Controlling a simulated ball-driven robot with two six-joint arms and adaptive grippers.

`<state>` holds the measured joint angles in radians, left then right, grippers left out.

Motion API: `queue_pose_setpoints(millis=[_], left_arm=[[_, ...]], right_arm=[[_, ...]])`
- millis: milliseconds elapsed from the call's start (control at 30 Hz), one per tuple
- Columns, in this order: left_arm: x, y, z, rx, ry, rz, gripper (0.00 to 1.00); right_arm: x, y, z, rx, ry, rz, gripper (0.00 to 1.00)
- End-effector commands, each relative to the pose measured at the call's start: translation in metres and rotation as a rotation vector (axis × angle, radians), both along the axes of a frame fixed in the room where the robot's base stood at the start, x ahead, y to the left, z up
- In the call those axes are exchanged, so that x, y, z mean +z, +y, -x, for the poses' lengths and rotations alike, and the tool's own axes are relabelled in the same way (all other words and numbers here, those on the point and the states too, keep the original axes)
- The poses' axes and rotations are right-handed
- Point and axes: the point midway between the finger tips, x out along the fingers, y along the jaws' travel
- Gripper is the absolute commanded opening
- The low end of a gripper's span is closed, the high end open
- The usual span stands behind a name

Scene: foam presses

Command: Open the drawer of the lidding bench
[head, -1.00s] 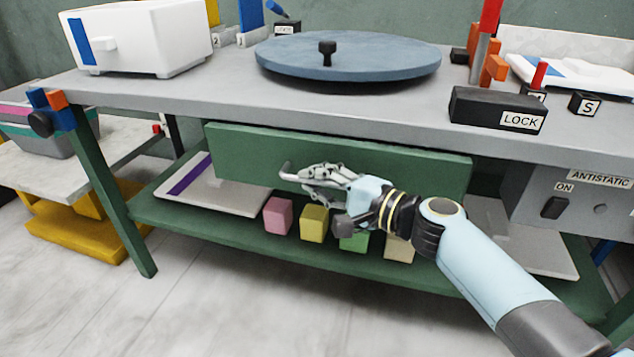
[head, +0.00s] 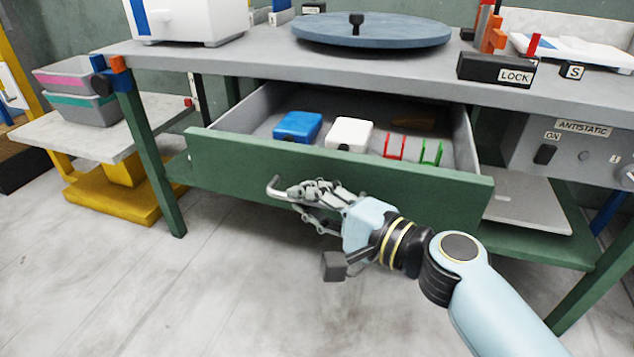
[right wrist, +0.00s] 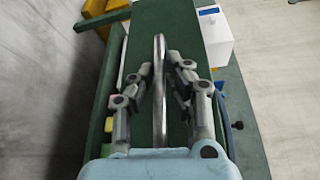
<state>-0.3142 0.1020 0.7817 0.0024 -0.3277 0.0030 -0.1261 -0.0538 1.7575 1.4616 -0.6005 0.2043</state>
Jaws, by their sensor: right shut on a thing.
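The lidding bench (head: 300,68) has a grey top and green legs. Its drawer (head: 225,166), with a green front and grey inside, stands well out from under the top. Inside it lie a blue block (head: 298,127), a white block (head: 348,133), red clips (head: 394,147) and green clips (head: 431,152). My right gripper (head: 290,192) is shut on the metal bar handle (head: 274,187) on the drawer front. In the right wrist view the handle (right wrist: 159,85) runs between the two fingers (right wrist: 159,90). My left gripper is not in view.
A round blue-grey turntable (head: 372,30), a white box (head: 190,20) and a black LOCK block (head: 496,69) stand on the bench top. Grey bins (head: 75,95) sit on a side table at left. The floor before the drawer is clear.

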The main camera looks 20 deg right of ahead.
Motion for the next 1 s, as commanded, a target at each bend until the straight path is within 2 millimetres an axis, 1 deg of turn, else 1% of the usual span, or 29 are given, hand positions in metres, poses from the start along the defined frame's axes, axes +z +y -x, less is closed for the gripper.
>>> queue_pose_setpoints(millis=[100, 267, 467, 700, 733, 867, 900, 1000], left_arm=[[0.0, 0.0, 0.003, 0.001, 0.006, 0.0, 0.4], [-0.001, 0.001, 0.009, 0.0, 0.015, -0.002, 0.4], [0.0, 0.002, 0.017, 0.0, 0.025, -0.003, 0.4], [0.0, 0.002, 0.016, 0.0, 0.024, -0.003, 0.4], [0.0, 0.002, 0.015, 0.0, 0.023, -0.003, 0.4], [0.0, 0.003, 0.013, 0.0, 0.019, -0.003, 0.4], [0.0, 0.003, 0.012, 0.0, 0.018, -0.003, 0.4], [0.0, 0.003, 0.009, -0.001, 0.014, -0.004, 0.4]], right_arm=[[-0.001, 0.005, 0.009, 0.0, 0.003, 0.001, 0.0], [-0.001, 0.009, 0.014, 0.0, 0.002, 0.003, 0.0], [-0.002, 0.01, 0.016, 0.0, 0.002, 0.003, 0.0], [-0.002, 0.01, 0.016, 0.0, 0.002, 0.003, 0.0], [-0.002, 0.01, 0.016, 0.0, 0.002, 0.003, 0.16], [-0.001, 0.01, 0.016, -0.001, 0.001, 0.002, 0.33], [-0.001, 0.01, 0.016, 0.0, 0.001, 0.002, 0.34], [-0.001, 0.01, 0.015, 0.0, 0.0, 0.001, 0.34]])
